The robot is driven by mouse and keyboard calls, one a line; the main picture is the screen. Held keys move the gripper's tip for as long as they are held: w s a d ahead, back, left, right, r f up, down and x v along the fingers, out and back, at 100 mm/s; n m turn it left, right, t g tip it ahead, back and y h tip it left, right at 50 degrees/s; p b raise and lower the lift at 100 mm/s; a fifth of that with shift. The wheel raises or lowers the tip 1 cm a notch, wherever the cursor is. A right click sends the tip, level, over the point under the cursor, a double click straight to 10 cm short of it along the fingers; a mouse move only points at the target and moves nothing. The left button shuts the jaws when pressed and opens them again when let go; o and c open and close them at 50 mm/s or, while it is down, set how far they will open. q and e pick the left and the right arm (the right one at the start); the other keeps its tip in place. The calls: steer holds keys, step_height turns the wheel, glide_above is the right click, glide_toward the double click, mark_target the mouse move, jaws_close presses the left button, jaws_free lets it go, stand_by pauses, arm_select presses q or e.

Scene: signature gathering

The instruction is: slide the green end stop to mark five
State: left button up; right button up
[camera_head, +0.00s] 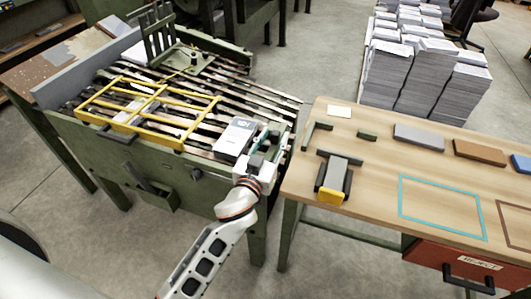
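My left arm reaches up from the bottom, and its gripper (265,150) is at the front right corner of the slatted green machine (160,165). A small green part (268,137), which looks like the end stop, is right at the fingers, just right of a white-topped block with dark print (236,137). The fingers and the green part overlap in the picture; I cannot tell whether they touch or whether the fingers are open. No mark numbers are readable. My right gripper is not in view.
A yellow frame (145,122) lies over the machine's slats, left of the block. A wooden table (375,180) stands to the right, with a grey and yellow tool (334,178), several blocks and a red drawer (470,266). Paper stacks (405,75) stand behind.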

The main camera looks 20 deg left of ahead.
arm_select(q)
steer(key=s, duration=1)
steer(key=shift+s+a, duration=0.15)
arm_select(e)
steer(key=shift+s+f, duration=0.1)
arm_select(q)
steer(key=shift+s, duration=0.1)
arm_select(e)
steer(key=shift+s, duration=0.1)
